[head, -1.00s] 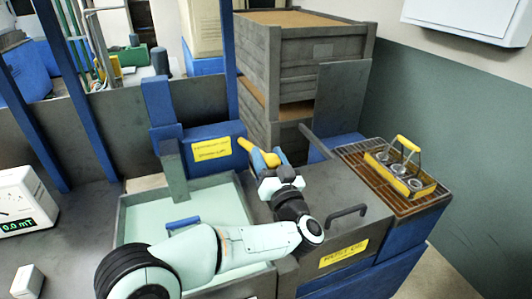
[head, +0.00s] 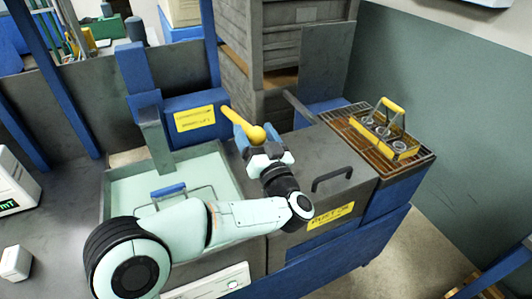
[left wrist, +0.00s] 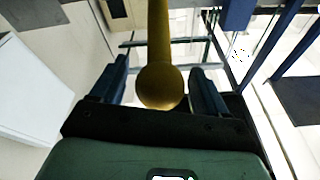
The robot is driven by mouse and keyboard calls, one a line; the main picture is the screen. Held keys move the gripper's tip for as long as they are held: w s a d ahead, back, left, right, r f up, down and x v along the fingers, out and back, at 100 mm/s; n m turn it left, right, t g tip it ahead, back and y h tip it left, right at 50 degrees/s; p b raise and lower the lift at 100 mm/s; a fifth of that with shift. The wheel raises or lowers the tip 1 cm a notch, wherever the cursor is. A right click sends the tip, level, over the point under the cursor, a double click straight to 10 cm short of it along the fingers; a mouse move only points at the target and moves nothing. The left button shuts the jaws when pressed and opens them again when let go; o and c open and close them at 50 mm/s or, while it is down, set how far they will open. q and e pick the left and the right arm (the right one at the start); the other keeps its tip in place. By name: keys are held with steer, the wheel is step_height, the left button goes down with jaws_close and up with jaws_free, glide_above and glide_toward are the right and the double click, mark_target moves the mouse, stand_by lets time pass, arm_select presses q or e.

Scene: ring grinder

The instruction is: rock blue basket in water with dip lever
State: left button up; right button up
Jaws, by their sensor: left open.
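The yellow dip lever (head: 238,122) with its round knob sticks out from the blue machine housing behind the tank. My left gripper (head: 257,143) is at the knob end. In the left wrist view the knob (left wrist: 160,86) sits between the two fingers of my left gripper (left wrist: 158,88), with a gap on each side; the gripper is open. The blue basket handle (head: 168,190) and a wire frame show above the pale water (head: 130,190) in the tank. The rest of the basket is not visible. My right gripper is not in view.
A grey lid with a dark handle (head: 333,178) and yellow label lies right of the tank. A yellow-handled basket (head: 392,150) with metal rings stands on the brown rack (head: 345,122). Stacked grey crates (head: 275,40) stand behind. My left forearm crosses the tank front.

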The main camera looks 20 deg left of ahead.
arm_select(q)
steer(key=v, duration=1.2)
steer(key=shift+b, duration=0.35)
steer(key=shift+s+d, duration=0.1)
steer(key=shift+d, duration=0.05)
steer(key=s+a+r+t+h+p, duration=0.1)
steer(key=s+r+h+p, duration=0.15)
steer(key=h, duration=0.25)
steer(key=x, duration=1.2)
steer(key=shift+w+a+f, duration=0.1)
steer(key=shift+a+f, duration=0.1)
steer(key=shift+a, duration=0.15)
